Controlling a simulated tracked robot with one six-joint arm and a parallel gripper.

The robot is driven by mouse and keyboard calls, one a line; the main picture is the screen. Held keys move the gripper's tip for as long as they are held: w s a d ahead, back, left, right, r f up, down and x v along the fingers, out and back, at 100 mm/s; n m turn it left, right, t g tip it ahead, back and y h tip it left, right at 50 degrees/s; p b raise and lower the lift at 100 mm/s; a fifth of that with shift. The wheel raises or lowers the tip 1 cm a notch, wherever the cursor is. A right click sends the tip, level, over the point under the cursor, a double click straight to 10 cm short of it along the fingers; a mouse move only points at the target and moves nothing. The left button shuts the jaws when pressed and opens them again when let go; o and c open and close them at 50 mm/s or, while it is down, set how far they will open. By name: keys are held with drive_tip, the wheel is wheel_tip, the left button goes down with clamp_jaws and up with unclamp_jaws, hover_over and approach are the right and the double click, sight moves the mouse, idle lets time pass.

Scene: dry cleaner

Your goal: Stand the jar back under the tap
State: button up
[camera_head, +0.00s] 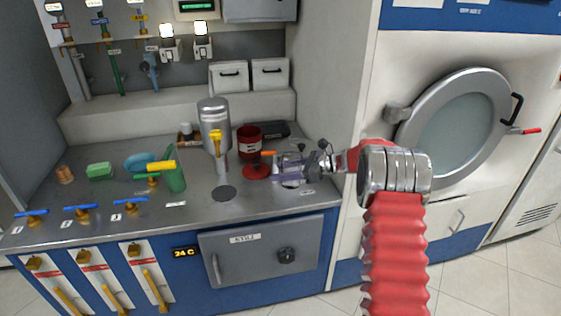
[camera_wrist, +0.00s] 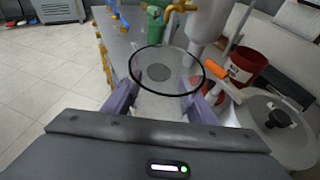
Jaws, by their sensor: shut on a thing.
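My gripper (camera_head: 290,170) is shut on a clear glass jar, just above the right part of the steel counter. In the wrist view, the jar (camera_wrist: 148,102) sits between my purple fingers (camera_wrist: 165,103), its dark round rim in front of me. Its glass is hard to make out in the head view. The yellow tap (camera_head: 216,137) is on the silver tank (camera_head: 214,112), left of my gripper; it also shows in the wrist view (camera_wrist: 180,8). A dark round spot (camera_head: 224,193) lies on the counter below the tap, seen through the jar in the wrist view.
A red pot (camera_head: 249,140) and an orange-handled thing (camera_wrist: 224,91) stand close to my gripper. A clear round piece with a black knob (camera_wrist: 278,118) is at the right. A green container (camera_head: 175,180) and green sponge (camera_head: 100,171) are further left. The counter around the spot is clear.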

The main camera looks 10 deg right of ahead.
drive_tip(key=s+a+f, duration=0.1)
drive_tip(key=s+f, duration=0.2)
drive_tip(key=s, duration=0.4)
drive_tip(key=s+a+f, duration=0.1)
drive_tip(key=s+f, duration=0.3)
drive_tip(key=s, duration=0.4)
drive_tip(key=s+a+f+m+t+h, duration=0.1)
drive_tip(key=s+a+f, duration=0.1)
drive_tip(key=s+f, duration=0.2)
drive_tip(key=s, duration=0.3)
drive_tip(key=shift+s, duration=0.35)
drive_tip(key=shift+s, duration=0.15)
